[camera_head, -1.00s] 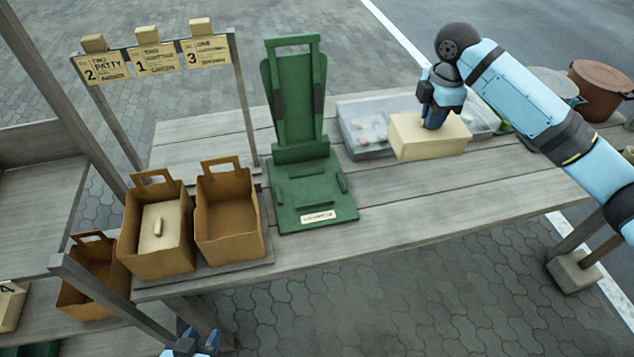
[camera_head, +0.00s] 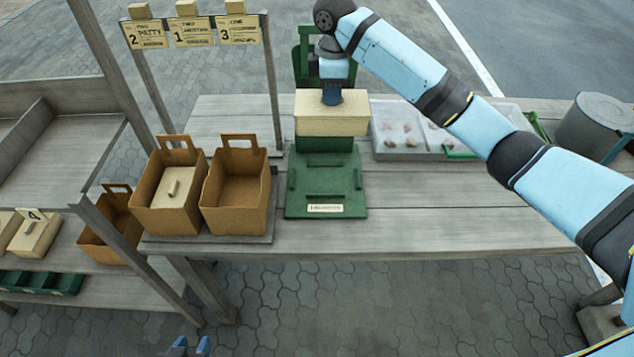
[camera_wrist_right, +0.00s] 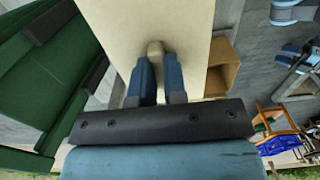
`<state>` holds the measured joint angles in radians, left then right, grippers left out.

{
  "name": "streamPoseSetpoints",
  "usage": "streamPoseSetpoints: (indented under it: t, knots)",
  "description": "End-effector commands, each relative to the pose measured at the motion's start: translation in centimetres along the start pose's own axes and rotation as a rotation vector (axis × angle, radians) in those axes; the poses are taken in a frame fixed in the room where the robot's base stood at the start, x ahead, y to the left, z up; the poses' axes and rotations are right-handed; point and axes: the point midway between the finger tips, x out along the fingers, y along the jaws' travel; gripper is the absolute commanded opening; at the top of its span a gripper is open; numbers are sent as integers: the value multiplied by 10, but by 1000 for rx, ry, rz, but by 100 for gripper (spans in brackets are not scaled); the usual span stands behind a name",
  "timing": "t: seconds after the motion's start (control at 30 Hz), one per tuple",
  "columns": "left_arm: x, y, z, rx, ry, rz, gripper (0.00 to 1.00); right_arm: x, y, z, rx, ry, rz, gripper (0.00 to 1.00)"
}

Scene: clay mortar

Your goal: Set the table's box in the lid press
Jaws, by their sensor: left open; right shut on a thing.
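A pale cream box (camera_head: 331,115) hangs from my right gripper (camera_head: 331,96), which is shut on the knob on its top. The box is above the back part of the green lid press (camera_head: 327,184) and hides part of its upright. The press base, with low raised guides, is bare. In the right wrist view, the fingers (camera_wrist_right: 157,80) close on the knob of the box (camera_wrist_right: 130,25), and the green press (camera_wrist_right: 40,70) is at the left. My left gripper (camera_head: 188,347) is open at the bottom edge of the head view, low and away from the table.
Two brown carriers stand left of the press; one (camera_head: 170,200) holds a lidded cream box, the other (camera_head: 235,195) is empty. A clear tray (camera_head: 400,132) with small pieces and a grey pot (camera_head: 597,125) are at the right. The table front (camera_head: 430,225) is clear.

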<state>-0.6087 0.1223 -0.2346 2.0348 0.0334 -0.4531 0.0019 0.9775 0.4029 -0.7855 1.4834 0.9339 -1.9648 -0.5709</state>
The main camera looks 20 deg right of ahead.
Motion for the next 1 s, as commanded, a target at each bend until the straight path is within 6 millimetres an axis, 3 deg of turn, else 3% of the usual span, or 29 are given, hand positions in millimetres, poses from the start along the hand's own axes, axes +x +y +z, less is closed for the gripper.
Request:
streamPoseSetpoints:
  t: [0.17,0.7,1.0]
  knots:
    - [1,0,0,0,0,0,43,8,-1,-6,9,-3,-1,0]
    - [6,-3,5,-2,-8,-1,43,139,-1,-6,8,-3,0,0]
    - [7,0,5,-15,-4,0,43,165,-1,-6,9,-3,-1,0]
